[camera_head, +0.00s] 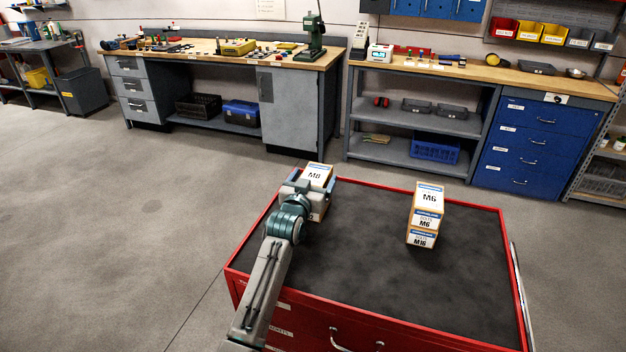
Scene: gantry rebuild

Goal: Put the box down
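A white and brown box marked M8 (318,172) is at the far left corner of the red cabinet's dark top (370,265). My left gripper (311,183) is around this box, with a finger at either side. The gripper and wrist hide much of the box's near face. I cannot tell whether its underside touches the top. My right gripper is not in view.
A box marked M6 (428,198) sits on a box marked M16 (421,240), right of centre on the cabinet top. The rest of the top is bare. Behind stand a grey workbench (290,105) and blue drawers (535,145), across open floor.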

